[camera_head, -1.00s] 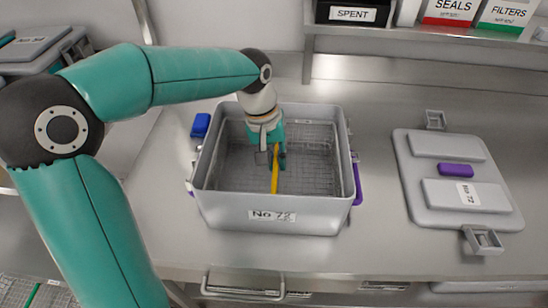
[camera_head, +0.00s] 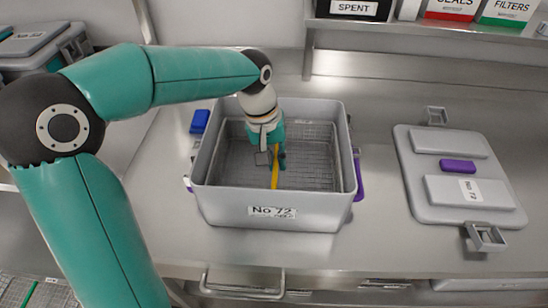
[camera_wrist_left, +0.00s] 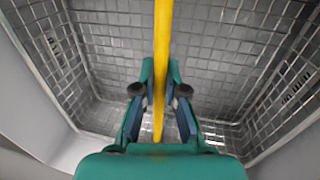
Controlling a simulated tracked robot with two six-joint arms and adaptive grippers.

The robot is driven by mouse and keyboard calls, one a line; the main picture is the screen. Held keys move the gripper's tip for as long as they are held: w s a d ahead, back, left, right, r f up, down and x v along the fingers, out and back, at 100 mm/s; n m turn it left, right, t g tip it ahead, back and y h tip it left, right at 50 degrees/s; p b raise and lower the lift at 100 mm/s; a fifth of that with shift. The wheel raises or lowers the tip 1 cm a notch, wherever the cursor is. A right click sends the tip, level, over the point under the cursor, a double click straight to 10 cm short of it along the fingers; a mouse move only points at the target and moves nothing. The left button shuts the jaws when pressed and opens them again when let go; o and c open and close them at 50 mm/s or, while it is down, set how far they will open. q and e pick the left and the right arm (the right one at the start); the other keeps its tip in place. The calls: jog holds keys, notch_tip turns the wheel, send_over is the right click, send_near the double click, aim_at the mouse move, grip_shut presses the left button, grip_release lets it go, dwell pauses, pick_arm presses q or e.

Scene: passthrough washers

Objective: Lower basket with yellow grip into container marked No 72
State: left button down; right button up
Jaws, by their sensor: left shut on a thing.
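The grey container marked No 72 (camera_head: 318,219) stands open on the steel counter. The wire mesh basket (camera_head: 315,153) is inside its walls, and its mesh fills much of the left wrist view (camera_wrist_left: 225,62). The yellow grip (camera_head: 275,174) runs across the basket. My left gripper (camera_head: 273,160) reaches down inside the container, shut on the yellow grip, which passes between its fingers in the left wrist view (camera_wrist_left: 160,60). I cannot tell whether the basket touches the container floor. My right gripper is not in view.
A grey lid (camera_head: 462,192) with a purple tab lies on the counter to the right. A blue piece (camera_head: 200,121) is by the container's back left corner. A shelf (camera_head: 430,30) with labelled boxes hangs at the back. Counter between container and lid is clear.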

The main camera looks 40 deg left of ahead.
pick_arm(q)
jog(key=shift+f, duration=0.3)
dwell(0.5)
jog(key=c, duration=0.7)
grip_release()
jog(key=shift+w, duration=0.1)
jog(key=shift+r, duration=0.4)
jog(key=shift+r+p, duration=2.85)
jog(key=shift+r, duration=0.25)
